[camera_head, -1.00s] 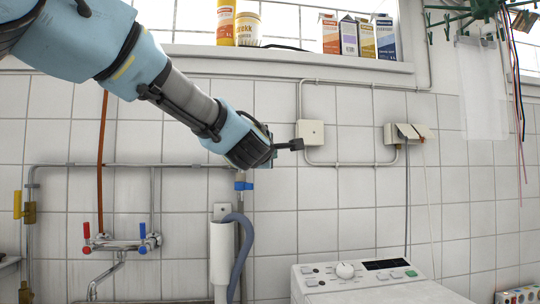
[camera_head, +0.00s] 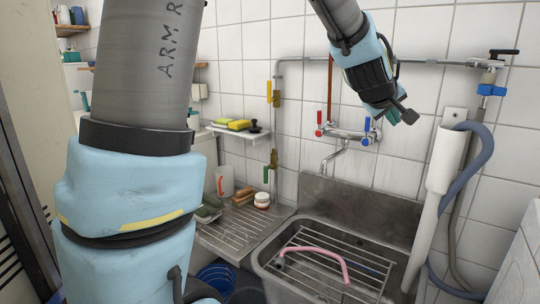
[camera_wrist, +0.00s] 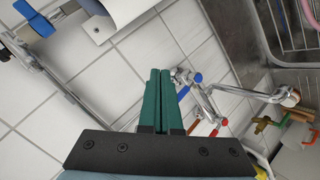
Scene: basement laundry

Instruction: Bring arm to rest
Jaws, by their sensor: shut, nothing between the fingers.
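My arm shows in the head view, its large blue and grey links filling the left side. Its far end with my gripper (camera_head: 400,118) hangs at the top right, in front of the tiled wall and above the mixer tap (camera_head: 345,133). In the wrist view my gripper (camera_wrist: 160,72) has two green fingers lying side by side, shut with nothing between them. The tap with its red and blue handles (camera_wrist: 205,98) lies just beyond the fingertips in that view. The gripper appears to hold nothing and to be clear of the sink.
A steel sink (camera_head: 330,200) with a wire rack and a pink hose (camera_head: 318,250) is below the tap. A white standpipe (camera_head: 440,160) with a grey-blue hose stands at its right. A small shelf (camera_head: 238,131) with sponges is on the wall. A white appliance edge shows lower right.

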